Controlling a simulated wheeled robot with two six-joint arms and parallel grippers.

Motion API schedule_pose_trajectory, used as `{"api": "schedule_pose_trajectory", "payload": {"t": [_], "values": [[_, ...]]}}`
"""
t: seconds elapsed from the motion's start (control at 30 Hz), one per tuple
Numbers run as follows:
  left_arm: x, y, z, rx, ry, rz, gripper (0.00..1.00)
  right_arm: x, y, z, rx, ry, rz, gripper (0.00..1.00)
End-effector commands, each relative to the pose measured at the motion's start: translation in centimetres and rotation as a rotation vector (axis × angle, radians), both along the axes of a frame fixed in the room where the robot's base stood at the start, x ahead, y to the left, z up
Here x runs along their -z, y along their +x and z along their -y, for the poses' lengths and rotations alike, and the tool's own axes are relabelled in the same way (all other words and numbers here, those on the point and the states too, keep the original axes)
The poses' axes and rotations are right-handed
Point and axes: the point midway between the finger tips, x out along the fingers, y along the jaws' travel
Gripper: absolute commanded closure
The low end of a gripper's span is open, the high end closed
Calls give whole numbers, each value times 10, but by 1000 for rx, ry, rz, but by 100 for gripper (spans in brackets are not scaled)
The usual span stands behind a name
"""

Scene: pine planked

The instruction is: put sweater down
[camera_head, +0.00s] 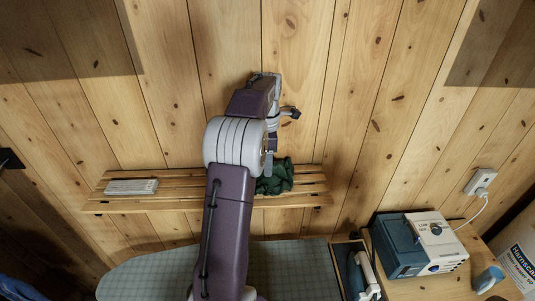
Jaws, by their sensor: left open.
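The dark green sweater (276,177) lies crumpled on the slatted wooden shelf (180,182), partly hidden behind my left arm. My left gripper (271,160) points down over the sweater's left side. It is open. Whether its fingers touch the cloth cannot be told, as the arm covers part of the view. My right gripper is not in view.
A small pale block-like item (131,186) lies on the shelf's left end. Below is an ironing board (150,275) with a checked cover. An iron (363,277) and a blue-and-white box (420,245) stand at the right, beside a mug (487,279).

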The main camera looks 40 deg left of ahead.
Motion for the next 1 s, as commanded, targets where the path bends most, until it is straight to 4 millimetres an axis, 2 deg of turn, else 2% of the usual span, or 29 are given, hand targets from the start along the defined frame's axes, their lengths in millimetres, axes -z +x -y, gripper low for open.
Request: {"api": "schedule_pose_trajectory", "payload": {"t": [0.17,0.33,0.5,0.7,0.93,1.0], "values": [[-32,1,0,0,2,4,48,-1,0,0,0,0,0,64],[-78,1,0,0,2,4,48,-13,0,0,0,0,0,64],[-109,0,0,0,1,2,48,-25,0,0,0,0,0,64],[-117,-1,1,0,-1,-1,48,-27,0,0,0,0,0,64],[-116,-1,2,8,-1,-1,48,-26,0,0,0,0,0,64],[-110,1,8,70,0,0,48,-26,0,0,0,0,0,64]]}}
